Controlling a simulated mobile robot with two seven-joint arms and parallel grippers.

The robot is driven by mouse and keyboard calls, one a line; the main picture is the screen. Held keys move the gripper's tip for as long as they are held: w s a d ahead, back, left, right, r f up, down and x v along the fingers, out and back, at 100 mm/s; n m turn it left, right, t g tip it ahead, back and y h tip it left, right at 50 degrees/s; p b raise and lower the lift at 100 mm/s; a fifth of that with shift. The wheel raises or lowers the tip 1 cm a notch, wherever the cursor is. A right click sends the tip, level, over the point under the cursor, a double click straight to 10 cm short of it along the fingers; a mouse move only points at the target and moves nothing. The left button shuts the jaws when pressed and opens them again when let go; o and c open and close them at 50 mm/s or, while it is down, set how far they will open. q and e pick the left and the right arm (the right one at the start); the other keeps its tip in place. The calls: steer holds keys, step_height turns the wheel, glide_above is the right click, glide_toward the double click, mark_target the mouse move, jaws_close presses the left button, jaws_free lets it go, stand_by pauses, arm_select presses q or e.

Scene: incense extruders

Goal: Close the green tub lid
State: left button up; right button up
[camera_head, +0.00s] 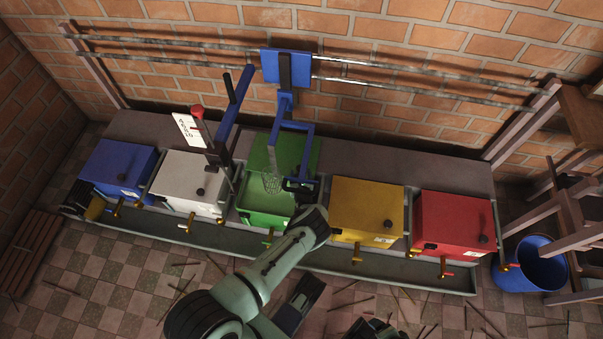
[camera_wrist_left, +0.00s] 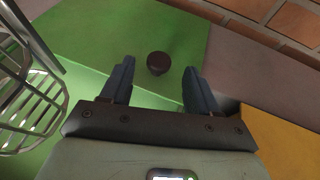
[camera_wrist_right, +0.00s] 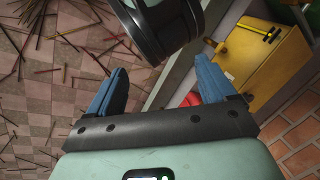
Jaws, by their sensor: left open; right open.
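The green tub (camera_head: 262,218) stands in the middle of the row, with its inside showing. Its green lid (camera_head: 311,150) is raised at the back; in the left wrist view the lid (camera_wrist_left: 95,40) fills the upper middle, with a dark round knob (camera_wrist_left: 158,63). My left gripper (camera_head: 298,186) is open over the tub's right side, in front of the lid. In the left wrist view its fingers (camera_wrist_left: 157,72) stand either side of the knob, not shut on it; contact cannot be told. My right gripper (camera_wrist_right: 160,72) is open and empty, pointing over the floor.
A wire basket (camera_wrist_left: 30,110) hangs at the green tub beneath a blue frame (camera_head: 308,127). White (camera_head: 187,178) and blue (camera_head: 120,165) tubs stand left; yellow (camera_head: 365,205) and red (camera_head: 453,222) tubs stand right, lids shut. A blue bucket (camera_head: 535,264) is at right. Sticks litter the floor.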

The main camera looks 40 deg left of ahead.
arm_select(q)
steer(key=shift+b+x, duration=0.7)
steer(key=shift+x, duration=0.9)
arm_select(e)
steer(key=shift+t+h, duration=0.3)
steer(key=shift+t, duration=0.2)
steer(key=shift+w+d+f, duration=0.4)
steer(key=shift+w+f, duration=0.15)
steer(key=shift+w, duration=0.25)
steer(key=shift+w+d+f, duration=0.4)
steer(key=shift+w+f, duration=0.15)
steer(key=shift+w, duration=0.25)
arm_select(q)
steer(key=shift+r, duration=0.1)
jaws_close()
